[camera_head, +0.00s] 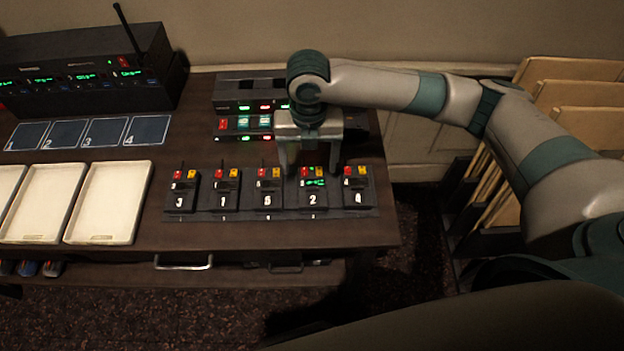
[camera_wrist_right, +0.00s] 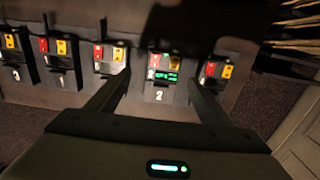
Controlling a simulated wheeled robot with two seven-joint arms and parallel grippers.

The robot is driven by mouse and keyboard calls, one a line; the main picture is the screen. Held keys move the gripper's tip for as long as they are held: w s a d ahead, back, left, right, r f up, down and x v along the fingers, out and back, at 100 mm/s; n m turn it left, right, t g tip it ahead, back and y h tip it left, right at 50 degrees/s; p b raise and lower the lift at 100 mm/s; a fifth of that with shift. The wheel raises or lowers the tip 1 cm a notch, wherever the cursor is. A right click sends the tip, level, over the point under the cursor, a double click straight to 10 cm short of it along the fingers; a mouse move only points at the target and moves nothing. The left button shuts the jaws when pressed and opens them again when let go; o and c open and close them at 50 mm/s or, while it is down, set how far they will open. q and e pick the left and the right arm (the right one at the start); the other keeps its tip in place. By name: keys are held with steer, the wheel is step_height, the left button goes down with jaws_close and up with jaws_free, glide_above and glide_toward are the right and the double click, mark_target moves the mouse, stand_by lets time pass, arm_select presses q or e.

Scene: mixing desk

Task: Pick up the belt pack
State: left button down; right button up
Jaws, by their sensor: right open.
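Several black belt packs stand in a row on a dark strip at the desk's right part, with red and yellow tops and white numbers. The belt pack numbered 2 (camera_head: 313,194) has a lit green display; it also shows in the right wrist view (camera_wrist_right: 161,84). My right gripper (camera_head: 312,172) is open above and behind this pack. In the right wrist view its two fingers (camera_wrist_right: 158,92) stand on either side of pack 2, with no contact visible. My left gripper does not show.
White trays (camera_head: 107,203) and numbered blue cards (camera_head: 103,132) lie on the left. A black rack unit with an antenna (camera_head: 85,68) stands behind them. Lit devices (camera_head: 245,124) stand behind the packs. Wooden boards (camera_head: 575,110) lean right of the desk.

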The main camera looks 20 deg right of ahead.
mark_target(312, 179)
steer(key=shift+f, duration=0.25)
steer(key=shift+f, duration=0.15)
steer(key=shift+d+f, duration=0.1)
steer(key=shift+f, duration=0.15)
steer(key=f, duration=0.1)
steer(key=f+p, duration=0.2)
steer(key=shift+s+d+f, duration=0.1)
steer(key=shift+d+f, duration=0.15)
steer(key=shift+f, duration=0.45)
steer(key=shift+c, duration=0.5)
steer(key=c, duration=1.1)
